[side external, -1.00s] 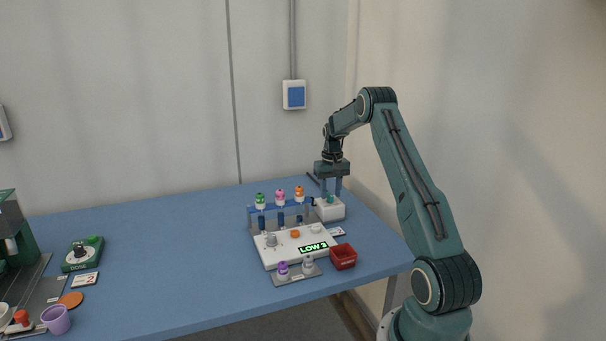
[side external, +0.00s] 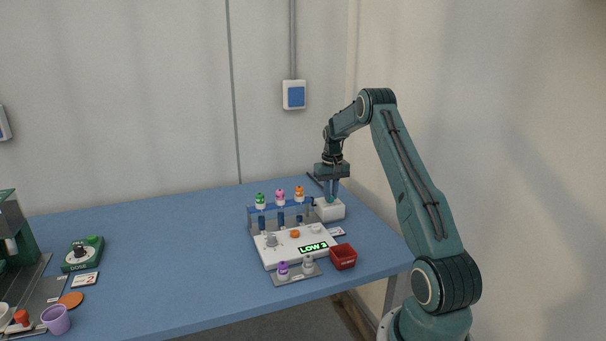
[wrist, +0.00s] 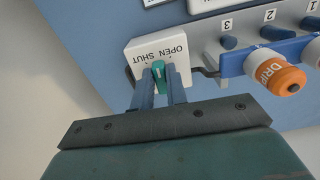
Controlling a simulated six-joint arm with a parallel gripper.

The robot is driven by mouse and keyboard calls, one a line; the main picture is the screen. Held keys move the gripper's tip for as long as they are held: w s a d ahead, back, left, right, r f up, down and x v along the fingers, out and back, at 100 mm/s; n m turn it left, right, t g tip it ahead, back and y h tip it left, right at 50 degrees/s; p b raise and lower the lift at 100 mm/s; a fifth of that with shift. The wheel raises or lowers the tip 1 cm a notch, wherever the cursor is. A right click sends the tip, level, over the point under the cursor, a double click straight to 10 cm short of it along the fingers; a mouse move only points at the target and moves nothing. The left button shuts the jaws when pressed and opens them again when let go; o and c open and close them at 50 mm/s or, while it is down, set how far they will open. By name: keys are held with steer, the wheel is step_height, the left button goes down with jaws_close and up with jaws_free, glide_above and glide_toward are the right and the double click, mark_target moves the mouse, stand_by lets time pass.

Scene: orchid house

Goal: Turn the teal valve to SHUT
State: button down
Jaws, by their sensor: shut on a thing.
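The teal valve (wrist: 158,74) sits on a white block (wrist: 150,49) marked OPEN and SHUT. In the wrist view the words read upside down, with SHUT on the left and OPEN on the right. My gripper (wrist: 160,82) is shut on the teal valve, one finger on each side. The valve's handle stands near the middle of the block's edge; which word it points to I cannot tell. In the side view my gripper (side external: 331,196) reaches straight down onto the white block (side external: 330,211), and its fingers mostly hide the valve.
Left of the block stands a blue rack (side external: 280,208) with green, pink and orange-capped bottles. In the wrist view the orange DRIP bottle (wrist: 280,76) is close on the right. A white panel reading LOW (side external: 300,242) and a red bin (side external: 343,257) stand in front.

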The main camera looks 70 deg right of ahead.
steer(key=shift+n, duration=0.4)
steer(key=n, duration=0.4)
steer(key=shift+d, duration=0.15)
steer(key=n, duration=0.4)
steer(key=shift+s+d+n, duration=0.1)
steer(key=shift+d+n, duration=0.05)
steer(key=shift+n, duration=0.15)
steer(key=c, duration=1.4)
jaws_free()
steer(key=shift+r, duration=0.1)
